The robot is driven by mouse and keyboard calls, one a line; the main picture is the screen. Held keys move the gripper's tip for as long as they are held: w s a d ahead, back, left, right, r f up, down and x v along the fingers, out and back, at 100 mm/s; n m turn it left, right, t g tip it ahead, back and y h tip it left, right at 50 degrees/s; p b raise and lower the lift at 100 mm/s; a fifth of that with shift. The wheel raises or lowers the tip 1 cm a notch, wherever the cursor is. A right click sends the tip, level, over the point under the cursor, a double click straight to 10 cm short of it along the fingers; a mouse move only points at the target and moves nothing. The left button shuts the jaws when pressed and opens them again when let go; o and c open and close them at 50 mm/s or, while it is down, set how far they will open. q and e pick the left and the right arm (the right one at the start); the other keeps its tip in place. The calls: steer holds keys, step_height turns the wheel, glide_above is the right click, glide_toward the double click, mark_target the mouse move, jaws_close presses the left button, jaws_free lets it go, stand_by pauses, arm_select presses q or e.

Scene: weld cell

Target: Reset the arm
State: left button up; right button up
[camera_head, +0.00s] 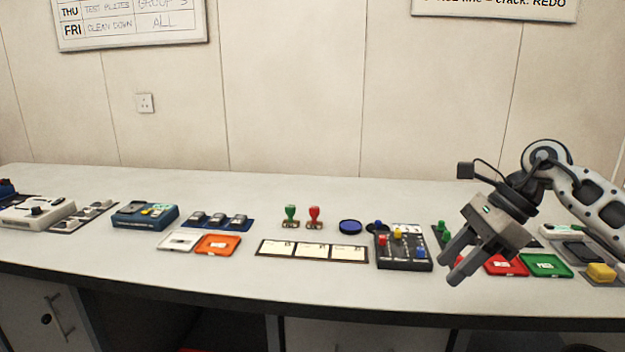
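My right arm comes in from the right edge. Its gripper (450,267) hangs over the right part of the bench, pointing down and to the left. Its two grey fingers are apart and nothing shows between them. My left gripper and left arm are not in view.
The grey bench (120,270) runs the full width. Green (290,214) and red (314,215) stamps stand behind a card strip (312,251). A blue device (145,214), an orange tray (218,244) and a green tray (546,265) also lie there. The front middle is clear.

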steer(key=s+a+f+m+t+y, duration=0.2)
steer(key=s+a+m+y, duration=0.1)
steer(key=a+m+y, duration=0.55)
steer(key=s+a+f+m+t+y, duration=0.25)
steer(key=s+a+m+y, duration=0.2)
steer(key=a, duration=0.65)
steer(key=s+d+f+m+t+h, duration=0.1)
steer(key=d+f+m+t+h, duration=0.4)
steer(key=m, duration=0.9)
steer(key=s+d+f+m+t+h, duration=0.2)
steer(key=f+m+t+h, duration=0.55)
steer(key=m, duration=0.55)
steer(key=s+d+f+m+g+h, duration=0.4)
steer(key=s+f+m+g, duration=0.2)
steer(key=s+f+m, duration=0.4)
step_height(320, 180, down, 2)
steer(key=shift+s+f+g, duration=0.2)
steer(key=shift+s+g, duration=0.1)
steer(key=shift+s, duration=0.8)
